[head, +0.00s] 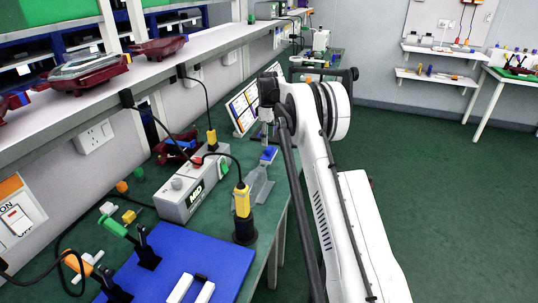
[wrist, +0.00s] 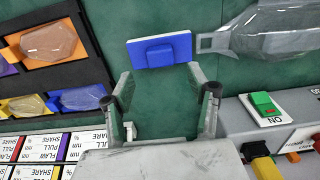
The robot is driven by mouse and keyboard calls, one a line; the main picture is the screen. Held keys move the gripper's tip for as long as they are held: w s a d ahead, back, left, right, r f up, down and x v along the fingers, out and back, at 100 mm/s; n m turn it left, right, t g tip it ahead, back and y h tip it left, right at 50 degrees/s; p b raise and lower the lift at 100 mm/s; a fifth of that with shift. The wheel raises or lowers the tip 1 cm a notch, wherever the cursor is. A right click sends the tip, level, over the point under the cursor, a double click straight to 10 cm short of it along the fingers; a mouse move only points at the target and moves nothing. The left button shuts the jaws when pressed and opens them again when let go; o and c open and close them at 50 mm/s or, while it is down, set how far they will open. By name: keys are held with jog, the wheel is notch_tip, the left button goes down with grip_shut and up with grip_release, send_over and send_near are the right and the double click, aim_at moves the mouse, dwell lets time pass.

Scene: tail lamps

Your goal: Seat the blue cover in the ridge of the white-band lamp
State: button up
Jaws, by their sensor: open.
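The blue cover (wrist: 160,50), a flat rectangular piece with a raised block, lies just beyond my fingertips in the wrist view. It also shows in the head view (head: 268,154). My gripper (wrist: 160,76) is open and empty, its fingers spread to about the cover's width. In the head view my gripper (head: 266,138) hangs above the cover. A red lamp with a pale grey-white band (head: 88,66) sits on the shelf at left and looks like the white-band lamp. A darker red lamp (head: 160,47) sits behind it. The ridge is too small to make out.
A clear grey spoon-shaped piece (wrist: 270,35) lies right beside the cover. A grey control box (head: 187,190) with cables and a black-and-yellow plug (head: 243,205) stand near. A labelled board (head: 243,108) is behind. A blue mat (head: 190,262) lies in front.

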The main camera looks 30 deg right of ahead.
aim_at(269, 148)
jog(key=shift+s+d+f+b, duration=0.1)
jog(key=shift+s+f+b, duration=0.1)
jog(key=shift+f, duration=1.3)
jog(key=shift+s+d+f+b, duration=0.1)
jog(key=shift+f+b, duration=0.05)
jog(key=shift+f, duration=1.3)
jog(key=c, duration=1.1)
jog(key=shift+c, duration=0.2)
jog(key=shift+r, duration=0.2)
jog(key=shift+r, duration=0.6)
notch_tip(269, 148, up, 3)
jog(key=shift+f+p, duration=0.1)
jog(key=shift+p, duration=0.2)
jog(key=s+a+r, duration=0.1)
jog(key=a+r, duration=0.5)
jog(key=a, duration=0.5)
jog(key=shift+s+a+r+p, duration=0.3)
jog(key=shift+s+r+p, duration=0.05)
jog(key=shift+s, duration=0.05)
